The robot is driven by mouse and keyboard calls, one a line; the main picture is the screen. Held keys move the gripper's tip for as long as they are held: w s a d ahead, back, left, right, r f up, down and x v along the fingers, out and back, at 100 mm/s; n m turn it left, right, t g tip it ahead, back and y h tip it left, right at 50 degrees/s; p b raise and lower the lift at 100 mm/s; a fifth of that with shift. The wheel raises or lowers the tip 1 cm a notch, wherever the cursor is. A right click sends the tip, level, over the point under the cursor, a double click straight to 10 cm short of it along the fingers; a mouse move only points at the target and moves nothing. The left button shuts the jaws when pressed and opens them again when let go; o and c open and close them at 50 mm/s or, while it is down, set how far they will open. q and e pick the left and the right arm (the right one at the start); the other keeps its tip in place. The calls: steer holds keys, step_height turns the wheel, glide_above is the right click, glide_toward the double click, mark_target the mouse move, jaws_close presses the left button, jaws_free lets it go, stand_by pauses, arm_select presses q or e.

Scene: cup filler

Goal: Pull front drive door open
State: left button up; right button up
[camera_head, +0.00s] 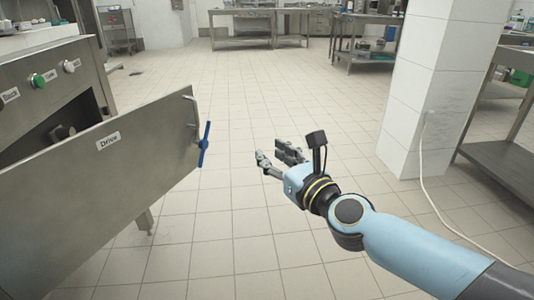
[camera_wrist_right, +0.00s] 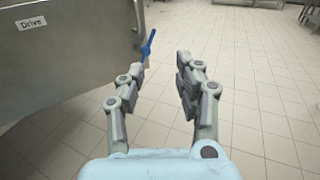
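The front drive door (camera_head: 105,185) is a grey metal panel with a "Drive" label, at the left in the head view. It stands swung out from the machine, with a dark opening behind it. A blue handle (camera_head: 204,146) sits at its right edge. The door (camera_wrist_right: 65,50) and the blue handle (camera_wrist_right: 149,43) also show in the right wrist view. My right gripper (camera_head: 276,157) is to the right of the handle, apart from it. Its fingers (camera_wrist_right: 160,72) are spread with nothing between them. My left gripper is not in view.
The machine's panel (camera_head: 50,80) with a green button (camera_head: 38,81) is at the left. A white tiled pillar (camera_head: 435,85) stands at the right, with a metal table (camera_head: 505,160) beside it. Tiled floor (camera_head: 270,90) is clear in the middle.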

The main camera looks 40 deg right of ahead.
steer(key=w+d, duration=0.1)
steer(key=w, duration=1)
steer(key=shift+d, duration=0.2)
jaws_close()
steer(key=c, duration=0.6)
jaws_free()
steer(key=shift+c, duration=0.2)
steer(key=o, duration=0.6)
steer(key=shift+o, duration=0.2)
steer(key=s+a, duration=0.1)
steer(key=s, duration=1.1)
steer(key=shift+a, duration=0.3)
